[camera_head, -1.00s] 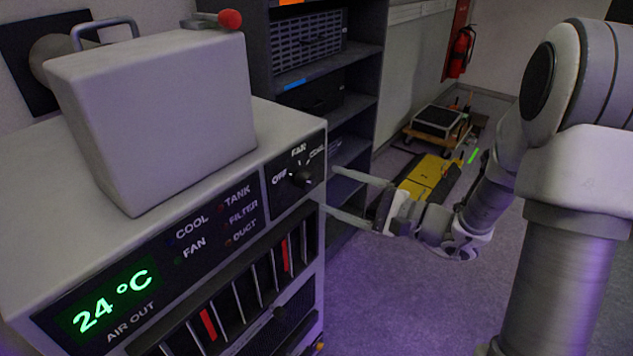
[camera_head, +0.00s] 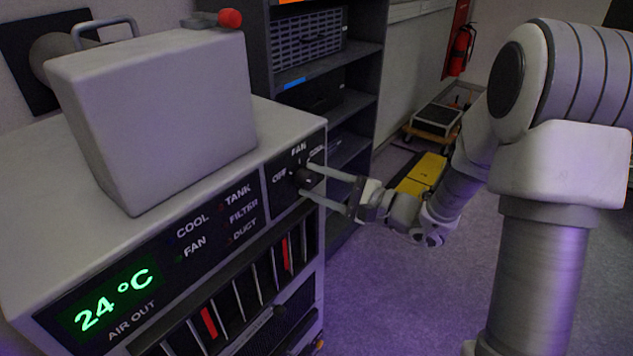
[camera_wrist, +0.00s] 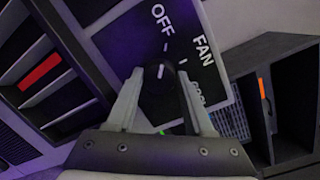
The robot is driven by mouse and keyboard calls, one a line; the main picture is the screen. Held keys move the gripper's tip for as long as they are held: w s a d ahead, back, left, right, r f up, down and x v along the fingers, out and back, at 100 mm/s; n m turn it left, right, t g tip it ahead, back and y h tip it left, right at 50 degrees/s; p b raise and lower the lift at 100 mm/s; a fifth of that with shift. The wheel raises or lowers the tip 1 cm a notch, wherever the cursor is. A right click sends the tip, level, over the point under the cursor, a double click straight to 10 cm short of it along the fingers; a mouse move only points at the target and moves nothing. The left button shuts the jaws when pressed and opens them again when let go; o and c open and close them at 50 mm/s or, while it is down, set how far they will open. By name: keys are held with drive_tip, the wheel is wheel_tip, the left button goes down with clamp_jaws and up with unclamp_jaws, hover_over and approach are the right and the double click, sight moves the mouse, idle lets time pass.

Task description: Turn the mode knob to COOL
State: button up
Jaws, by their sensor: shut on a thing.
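The mode knob (camera_head: 305,179) is a dark round dial on the black panel at the right end of the grey unit's front. Labels OFF, FAN and COOL stand around it. In the wrist view the knob (camera_wrist: 160,80) sits between the fingertips, and its white pointer line points up, roughly at the OFF tick. My gripper (camera_head: 307,180) reaches in from the right and is shut on the knob; its fingers also show in the wrist view (camera_wrist: 160,90). The COOL label is partly hidden by a finger in the wrist view.
The unit's display (camera_head: 105,300) reads 24 °C. Below the panel are vent slats (camera_head: 255,285) with red strips. A grey box (camera_head: 155,115) stands on top. A dark shelf (camera_head: 345,130) stands behind the unit. The floor (camera_head: 400,290) to the right is open.

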clamp_jaws()
drive_tip(key=shift+m, duration=0.3)
drive_tip(key=m+p, duration=0.1)
drive_tip(key=m, duration=0.2)
drive_tip(key=shift+m+t, duration=0.3)
drive_tip(key=m+p, duration=0.1)
drive_tip(key=m, duration=0.1)
drive_tip(key=m+p, duration=0.1)
drive_tip(key=m, duration=0.1)
drive_tip(key=shift+m+t+y, duration=0.3)
drive_tip(key=shift+m, duration=0.1)
drive_tip(key=m+t+p, duration=0.1)
drive_tip(key=m+p, duration=0.4)
drive_tip(key=m, duration=0.2)
drive_tip(key=m+h+p, duration=0.1)
drive_tip(key=m+p, duration=0.3)
drive_tip(key=m, duration=0.1)
drive_tip(key=shift+f+t+p, duration=0.15)
drive_tip(key=shift+t+p, duration=0.2)
drive_tip(key=shift+t, duration=0.05)
drive_tip(key=shift+m, duration=0.4)
